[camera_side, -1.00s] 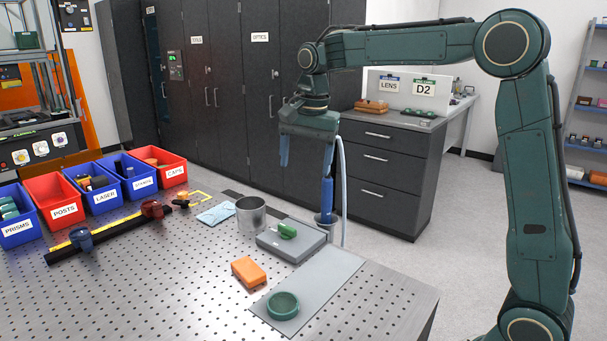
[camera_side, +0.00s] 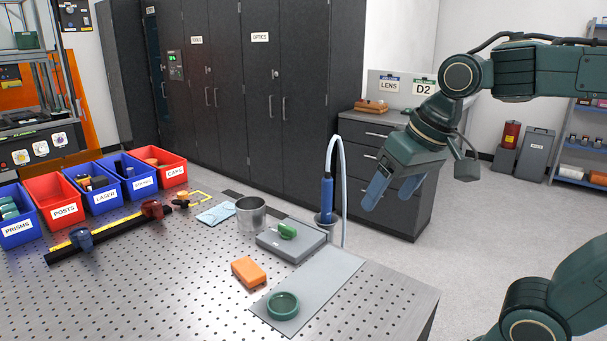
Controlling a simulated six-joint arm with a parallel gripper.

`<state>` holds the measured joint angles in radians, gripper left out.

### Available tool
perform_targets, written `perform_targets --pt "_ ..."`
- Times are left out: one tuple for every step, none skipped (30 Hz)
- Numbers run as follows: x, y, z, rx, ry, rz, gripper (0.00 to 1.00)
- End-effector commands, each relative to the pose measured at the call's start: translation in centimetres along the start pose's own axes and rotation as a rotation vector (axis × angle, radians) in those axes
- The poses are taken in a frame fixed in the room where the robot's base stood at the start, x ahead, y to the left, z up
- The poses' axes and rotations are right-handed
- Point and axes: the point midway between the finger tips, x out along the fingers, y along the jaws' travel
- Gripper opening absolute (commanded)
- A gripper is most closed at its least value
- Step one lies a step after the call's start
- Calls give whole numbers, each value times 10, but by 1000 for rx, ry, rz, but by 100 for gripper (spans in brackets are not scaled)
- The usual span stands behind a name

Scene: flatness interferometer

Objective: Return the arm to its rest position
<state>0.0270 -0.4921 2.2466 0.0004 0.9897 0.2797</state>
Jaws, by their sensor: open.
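My gripper (camera_side: 393,192) is at the right of the side view, in the air in front of the dark drawer cabinet. Its two blue fingers point down and to the left, apart, with nothing between them. My arm reaches in from the right edge, folded back, and part of it is out of the picture. The gripper is clear of the perforated table (camera_side: 165,290), beyond its right side.
On the table's right part are a grey box (camera_side: 290,248) with a green item (camera_side: 287,230), an orange block (camera_side: 248,271), a green ring (camera_side: 282,305) and a metal cup (camera_side: 251,214). A blue tool (camera_side: 327,197) with a pale hose stands upright nearby. Labelled bins (camera_side: 55,205) line the left.

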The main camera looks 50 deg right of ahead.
Motion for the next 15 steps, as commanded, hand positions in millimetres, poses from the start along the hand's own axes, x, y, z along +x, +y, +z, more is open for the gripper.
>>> perform_targets --pt "0 2 12 -40 14 -6 73" --pt "0 4 18 -67 22 -9 73" --pt "1 5 26 -100 32 -12 73" --pt "2 6 32 -125 39 -14 73" --pt "2 8 38 -148 46 -16 73" --pt "4 9 44 -177 55 -18 73" --pt "5 10 49 -198 62 -20 73" --pt "6 11 53 -216 67 -21 73" --pt "7 12 59 -238 73 -22 73" --pt "8 13 62 -253 77 -23 73" --pt "9 14 64 -265 82 -24 73" --pt "10 14 68 -279 85 -24 73" --pt "10 15 69 -288 88 -25 73" --pt "10 15 70 -294 91 -25 73" --pt "11 16 72 -300 92 -25 73"
